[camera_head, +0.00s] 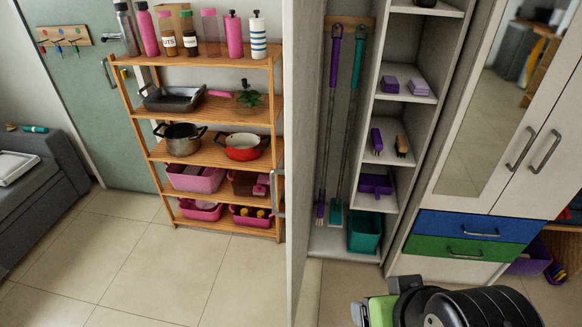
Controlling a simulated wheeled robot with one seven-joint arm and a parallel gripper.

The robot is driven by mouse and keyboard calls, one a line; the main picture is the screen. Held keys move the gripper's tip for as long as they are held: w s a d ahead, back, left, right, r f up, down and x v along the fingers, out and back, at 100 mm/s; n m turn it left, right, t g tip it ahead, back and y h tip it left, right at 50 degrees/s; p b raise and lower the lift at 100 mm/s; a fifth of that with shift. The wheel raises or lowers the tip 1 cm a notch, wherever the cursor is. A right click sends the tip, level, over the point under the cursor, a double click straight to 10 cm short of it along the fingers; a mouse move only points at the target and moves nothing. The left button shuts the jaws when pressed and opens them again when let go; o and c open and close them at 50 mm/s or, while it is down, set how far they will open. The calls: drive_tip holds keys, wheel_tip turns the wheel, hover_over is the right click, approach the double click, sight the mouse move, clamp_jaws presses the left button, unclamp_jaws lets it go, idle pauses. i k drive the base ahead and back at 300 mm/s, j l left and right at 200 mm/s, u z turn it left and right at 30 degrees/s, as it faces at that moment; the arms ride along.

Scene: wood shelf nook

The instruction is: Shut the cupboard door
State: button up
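The tall cupboard (394,228) stands open in the middle right of the head view, with its inside shelves and brooms showing. Its pale grey door (303,150) is swung out towards me and seen nearly edge-on, along the left of the opening. A metal door handle (277,195) sticks out on the door's left, outer side. The door's lower end runs off the bottom of the picture. My black and green arm shows at the bottom right, apart from the door in the picture. I cannot make out any gripper fingers.
A wooden rack (203,228) with bottles, pots and pink bins stands left of the door. A white cabinet (482,175) with blue and green drawers stands to the right. Purple and teal cleaning things fill the cupboard. The tiled floor (130,270) at lower left is clear.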

sight(301, 19)
drive_tip(key=i+j+z, duration=0.15)
drive_tip(key=j, duration=0.2)
drive_tip(key=j+z, duration=0.15)
drive_tip(key=j, duration=0.25)
drive_tip(key=i+j+z, duration=0.1)
drive_tip(key=j, duration=0.25)
drive_tip(key=j+u, duration=0.3)
drive_tip(key=u, duration=0.2)
drive_tip(key=i+j+u, duration=0.1)
drive_tip(key=j+u, duration=0.2)
drive_tip(key=u, duration=0.2)
drive_tip(key=i+j+u, duration=0.1)
drive_tip(key=j+u, duration=0.2)
drive_tip(key=u, duration=0.2)
